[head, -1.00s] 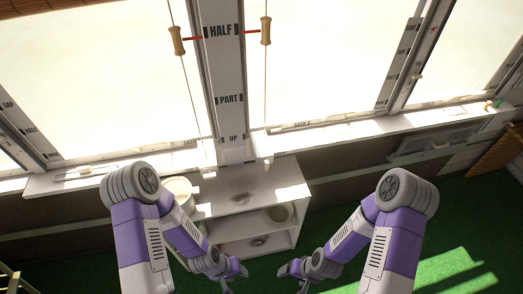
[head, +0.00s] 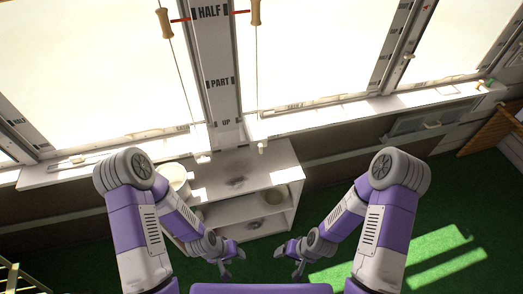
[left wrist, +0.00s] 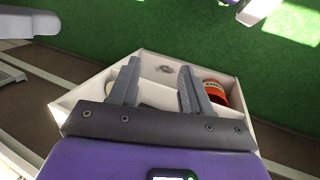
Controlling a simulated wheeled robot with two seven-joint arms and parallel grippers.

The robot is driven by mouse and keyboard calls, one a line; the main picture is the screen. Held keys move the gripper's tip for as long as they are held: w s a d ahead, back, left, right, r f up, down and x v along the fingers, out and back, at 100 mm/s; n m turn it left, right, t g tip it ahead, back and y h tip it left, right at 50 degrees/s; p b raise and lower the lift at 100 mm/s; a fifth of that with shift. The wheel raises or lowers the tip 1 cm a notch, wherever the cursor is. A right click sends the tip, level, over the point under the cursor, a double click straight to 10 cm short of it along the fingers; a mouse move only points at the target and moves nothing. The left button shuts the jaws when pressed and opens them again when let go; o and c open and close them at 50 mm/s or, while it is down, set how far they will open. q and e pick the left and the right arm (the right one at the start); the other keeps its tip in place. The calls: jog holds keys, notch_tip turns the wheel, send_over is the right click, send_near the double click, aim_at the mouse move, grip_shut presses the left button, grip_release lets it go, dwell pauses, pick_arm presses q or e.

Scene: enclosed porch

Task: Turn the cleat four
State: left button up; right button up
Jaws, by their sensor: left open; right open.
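Two small white fittings, possibly cleats, sit at the window sill by the central post: a left one (head: 203,158) and a right one (head: 262,148). I cannot tell which is cleat four. Cords with wooden toggles hang beside the post, a left toggle (head: 164,22) and a right toggle (head: 256,12). My left gripper (head: 234,264) is open and empty, low in front of the shelf and apart from the fittings. Its spread fingers show over the shelf in the left wrist view (left wrist: 157,78). My right gripper (head: 287,264) is open and empty, low over the floor.
A white shelf unit (head: 245,155) stands under the sill, with a pale pot (head: 174,176) at its left. A red container (left wrist: 215,92) shows in the left wrist view. The post (head: 220,100) bears HALF, PART and UP labels. Green floor (head: 345,270) is clear at right.

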aim_at(261, 149)
pick_arm(q)
jog(key=shift+c, duration=0.6)
jog(key=w+f+t+y+b, duration=0.2)
jog(key=w+t+y+b, duration=0.15)
jog(key=w, duration=0.65)
jog(key=w+f+t+y+b, duration=0.25)
jog(key=w+t+b, duration=0.2)
jog(key=w, duration=0.45)
jog(key=w+d+r+t+y+b, duration=0.1)
jog(key=w+d+r+t+b, duration=0.35)
jog(key=r, duration=0.45)
jog(key=w+d+r+t+y+b, duration=0.2)
jog(key=w+d+r+t, duration=0.25)
jog(key=d+r, duration=0.4)
jog(key=x, duration=0.2)
jog(key=b+x, duration=0.1)
jog(key=x, duration=0.2)
jog(key=a+r+x, duration=0.1)
jog(key=x, duration=0.2)
jog(key=shift+s+a, duration=0.1)
